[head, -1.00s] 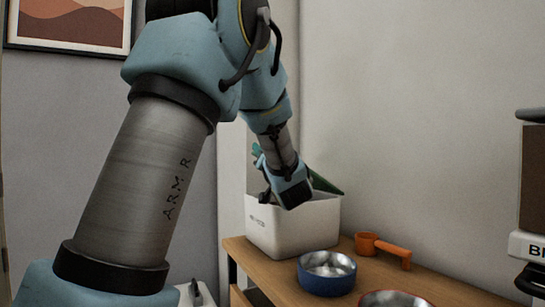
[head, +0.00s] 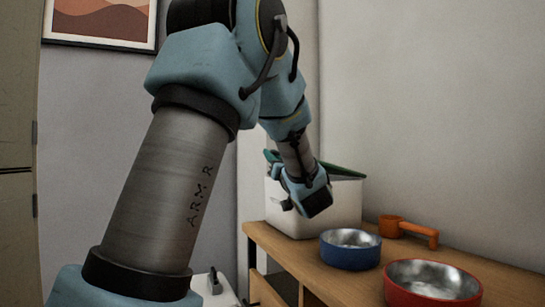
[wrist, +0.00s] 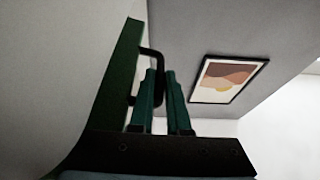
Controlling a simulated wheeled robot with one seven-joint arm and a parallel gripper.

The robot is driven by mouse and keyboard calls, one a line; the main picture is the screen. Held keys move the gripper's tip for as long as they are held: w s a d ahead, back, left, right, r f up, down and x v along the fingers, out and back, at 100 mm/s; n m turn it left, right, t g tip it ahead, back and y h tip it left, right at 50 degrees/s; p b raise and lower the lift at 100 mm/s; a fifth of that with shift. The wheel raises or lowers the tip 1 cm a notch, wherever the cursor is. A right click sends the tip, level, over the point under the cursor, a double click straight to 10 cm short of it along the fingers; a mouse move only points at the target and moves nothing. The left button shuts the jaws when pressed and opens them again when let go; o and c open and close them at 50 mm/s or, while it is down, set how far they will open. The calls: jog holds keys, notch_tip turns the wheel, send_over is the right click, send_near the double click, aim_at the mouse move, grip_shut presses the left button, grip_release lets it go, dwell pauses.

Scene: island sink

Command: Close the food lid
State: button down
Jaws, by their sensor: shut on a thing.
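The food box (head: 343,207) is a white container on the wooden shelf top, largely behind my wrist in the head view. Its green lid (head: 345,172) shows as a thin slanted strip along the top of the box, partly hidden by my arm. In the wrist view the lid (wrist: 121,75) stands edge-on at the left, with a black handle (wrist: 151,53) on its right side. My gripper (wrist: 160,75) has its two green fingers shut on this handle. In the head view the fingers are mostly hidden behind my wrist.
A blue bowl (head: 350,257) stands in front of the box, and a red bowl (head: 432,292) is nearer on the right. An orange scoop (head: 410,230) lies by the wall. The wooden top (head: 300,255) ends at a front edge left of the bowls. A framed picture hangs behind (wrist: 228,80).

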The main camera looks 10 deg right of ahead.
jog(key=c, duration=1.2)
grip_release()
jog(key=shift+o, duration=0.2)
jog(key=v, duration=1.1)
jog(key=shift+p, duration=0.35)
jog(key=shift+w, duration=0.1)
